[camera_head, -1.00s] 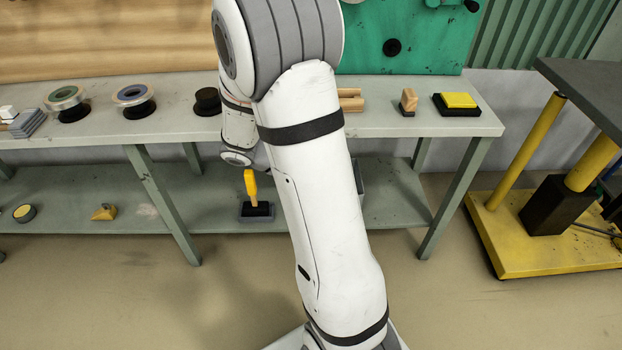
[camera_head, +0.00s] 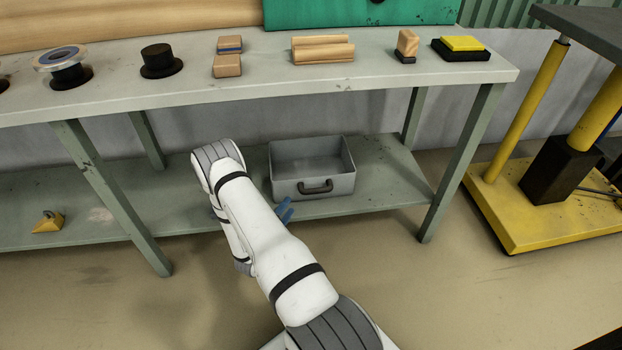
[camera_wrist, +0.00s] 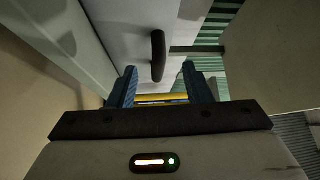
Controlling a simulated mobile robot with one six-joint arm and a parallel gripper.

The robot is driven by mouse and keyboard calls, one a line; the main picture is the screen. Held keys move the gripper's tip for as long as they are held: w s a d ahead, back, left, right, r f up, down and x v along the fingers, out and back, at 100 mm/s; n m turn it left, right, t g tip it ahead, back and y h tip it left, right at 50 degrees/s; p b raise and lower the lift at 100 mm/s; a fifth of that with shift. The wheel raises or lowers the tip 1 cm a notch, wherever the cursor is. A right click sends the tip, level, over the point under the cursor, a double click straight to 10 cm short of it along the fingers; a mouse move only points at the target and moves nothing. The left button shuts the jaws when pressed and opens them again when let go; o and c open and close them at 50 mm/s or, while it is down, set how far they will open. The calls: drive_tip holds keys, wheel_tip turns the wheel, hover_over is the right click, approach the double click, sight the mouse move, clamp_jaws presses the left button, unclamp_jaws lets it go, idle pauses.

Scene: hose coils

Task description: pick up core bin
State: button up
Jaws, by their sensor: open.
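The core bin, seemingly the grey open-topped metal bin (camera_head: 286,187), stands upright on the lower shelf of the bench. It looks empty, and a dark handle (camera_head: 316,187) is on its front wall. My gripper (camera_head: 285,211) is partly hidden by my arm; its blue fingers show just in front of the bin's lower left. In the wrist view my gripper (camera_wrist: 160,82) is open with nothing between its fingertips. The dark handle (camera_wrist: 158,56) is just beyond the fingertips, in front of the pale bin wall (camera_wrist: 128,40). I see no contact.
The bench top (camera_head: 200,98) overhangs the lower shelf (camera_head: 385,190). A bench leg (camera_head: 462,165) stands right of the bin, another (camera_head: 112,200) to the left. A yellow wedge-shaped piece (camera_head: 48,222) lies on the left shelf. A yellow-based stand (camera_head: 520,225) is at the right.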

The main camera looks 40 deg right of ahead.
drive_tip(key=b+x, duration=0.1)
drive_tip(key=x, duration=0.1)
drive_tip(key=b+x, duration=0.1)
drive_tip(key=x, duration=0.2)
drive_tip(key=b+x, duration=0.1)
drive_tip(key=x, duration=0.2)
drive_tip(key=shift+w+a+f, duration=0.15)
drive_tip(key=shift+w, duration=0.2)
clamp_jaws()
idle(1.0)
